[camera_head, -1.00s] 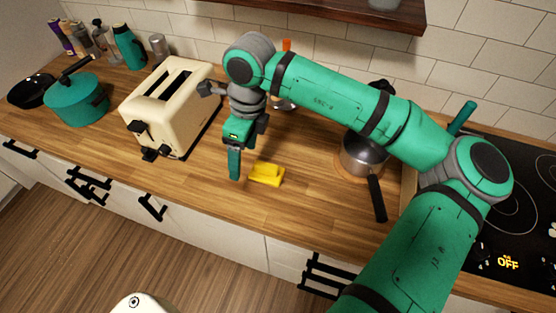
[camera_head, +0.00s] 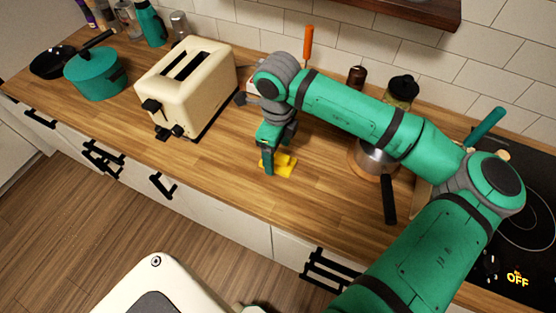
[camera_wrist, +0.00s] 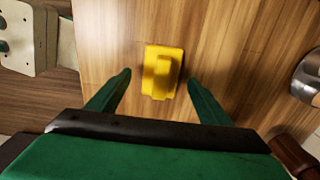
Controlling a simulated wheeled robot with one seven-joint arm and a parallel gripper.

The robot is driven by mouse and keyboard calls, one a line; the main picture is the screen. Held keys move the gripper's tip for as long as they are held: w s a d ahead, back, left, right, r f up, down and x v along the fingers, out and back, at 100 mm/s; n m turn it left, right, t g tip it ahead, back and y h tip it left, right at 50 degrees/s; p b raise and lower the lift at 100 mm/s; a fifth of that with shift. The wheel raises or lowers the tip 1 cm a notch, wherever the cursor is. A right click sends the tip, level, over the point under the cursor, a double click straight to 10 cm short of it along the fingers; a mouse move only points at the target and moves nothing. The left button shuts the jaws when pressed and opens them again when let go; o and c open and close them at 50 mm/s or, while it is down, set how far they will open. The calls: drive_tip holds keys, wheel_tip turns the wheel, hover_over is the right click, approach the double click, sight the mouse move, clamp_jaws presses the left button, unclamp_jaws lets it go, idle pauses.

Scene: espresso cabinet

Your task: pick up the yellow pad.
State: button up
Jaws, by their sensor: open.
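The yellow pad (camera_head: 284,166) lies on the wooden counter, partly hidden behind my gripper in the head view. In the wrist view the yellow pad (camera_wrist: 162,72) shows whole, with a raised ridge along its middle. My gripper (camera_head: 268,168) points down at the pad. In the wrist view my gripper (camera_wrist: 158,88) is open, with one green finger on each side of the pad and wood visible between each finger and the pad. Nothing is held. I cannot tell how high the fingertips are above the counter.
A cream toaster (camera_head: 186,84) stands left of my gripper. A steel pan (camera_head: 372,158) with a black handle stands to the right. A teal pot (camera_head: 94,76) is at the far left, the cooktop (camera_head: 520,200) at the far right. The counter in front of the toaster is clear.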

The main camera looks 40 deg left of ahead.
drive_tip(key=shift+f, duration=1.15)
drive_tip(key=c, duration=1.1)
drive_tip(key=shift+c, duration=0.2)
drive_tip(key=shift+w+r, duration=0.1)
drive_tip(key=shift+r, duration=0.55)
drive_tip(key=s+d+r, duration=0.7)
drive_tip(key=s+r, duration=0.4)
drive_tip(key=s, duration=0.1)
drive_tip(key=shift+d+r, duration=0.15)
drive_tip(key=shift+r, duration=0.2)
